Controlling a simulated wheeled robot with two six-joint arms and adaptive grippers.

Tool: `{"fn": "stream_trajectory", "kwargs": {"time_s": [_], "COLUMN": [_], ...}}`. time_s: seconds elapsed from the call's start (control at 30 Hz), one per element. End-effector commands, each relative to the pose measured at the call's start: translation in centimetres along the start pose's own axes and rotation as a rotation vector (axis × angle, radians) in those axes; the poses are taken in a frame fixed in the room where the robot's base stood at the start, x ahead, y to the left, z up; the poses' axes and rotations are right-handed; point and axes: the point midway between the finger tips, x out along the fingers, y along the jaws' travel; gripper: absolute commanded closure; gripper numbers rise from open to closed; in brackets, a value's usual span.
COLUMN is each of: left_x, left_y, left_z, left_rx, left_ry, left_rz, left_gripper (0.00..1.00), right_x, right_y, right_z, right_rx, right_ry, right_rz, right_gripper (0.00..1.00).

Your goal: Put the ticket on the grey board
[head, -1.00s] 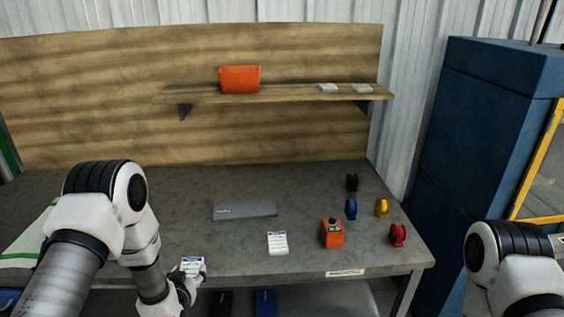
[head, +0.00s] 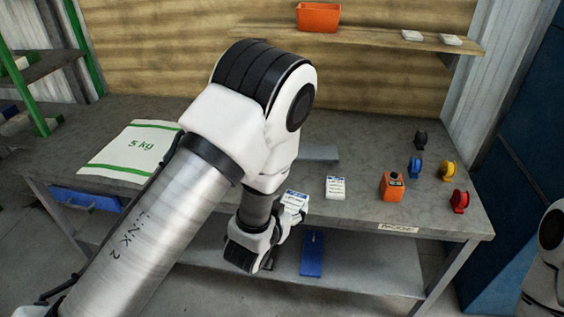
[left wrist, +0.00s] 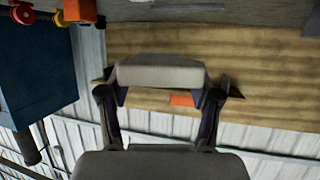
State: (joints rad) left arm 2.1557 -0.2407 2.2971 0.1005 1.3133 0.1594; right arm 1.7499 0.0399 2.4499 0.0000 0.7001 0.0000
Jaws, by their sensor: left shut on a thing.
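My left gripper (head: 272,240) is shut on a white ticket (head: 295,201) with a blue top band. It holds the ticket by the table's front edge; I cannot tell the exact height. The grey board (head: 322,153) lies flat on the table behind my left arm, which hides most of it. The held ticket is apart from the board, on its near side. In the left wrist view, my left gripper (left wrist: 162,78) fills the middle, and the ticket cannot be made out there. My right gripper is out of view; only part of my right arm shows at the right edge.
A second white ticket (head: 335,187) lies on the table (head: 370,150). To its right stand an orange device (head: 392,186) and several coloured spools, one red (head: 460,201). A shelf (head: 380,38) holds an orange bin (head: 318,17).

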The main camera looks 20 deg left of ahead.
Motion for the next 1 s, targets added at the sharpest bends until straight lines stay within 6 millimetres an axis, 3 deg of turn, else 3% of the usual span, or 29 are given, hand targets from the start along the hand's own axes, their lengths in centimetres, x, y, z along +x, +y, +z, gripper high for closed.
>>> {"fn": "stream_trajectory", "kwargs": {"time_s": [0.07,0.17,0.33,0.5,0.63,1.0], "left_x": [1.5,3.8,6.5,6.8,6.5,6.4], "left_y": [-0.7,-3.0,-9.1,-13.6,-14.3,-14.2], "left_z": [-1.0,-0.9,1.5,5.0,6.4,6.7], "left_rx": [-0.006,-0.021,-0.063,-0.097,-0.103,-0.103], "left_ry": [0.006,0.002,-0.001,-0.003,0.0,0.002], "left_rz": [-0.003,-0.036,-0.143,-0.233,-0.25,-0.249], "left_gripper": [0.72,0.72,0.72,0.72,0.72,0.72], "right_x": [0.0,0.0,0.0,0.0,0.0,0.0], "right_y": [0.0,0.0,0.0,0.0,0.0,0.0], "right_z": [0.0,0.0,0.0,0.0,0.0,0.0], "right_rx": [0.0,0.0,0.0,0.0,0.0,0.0], "right_ry": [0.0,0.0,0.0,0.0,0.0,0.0], "right_rz": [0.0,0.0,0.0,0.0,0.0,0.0], "right_gripper": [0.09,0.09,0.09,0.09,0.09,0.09]}}
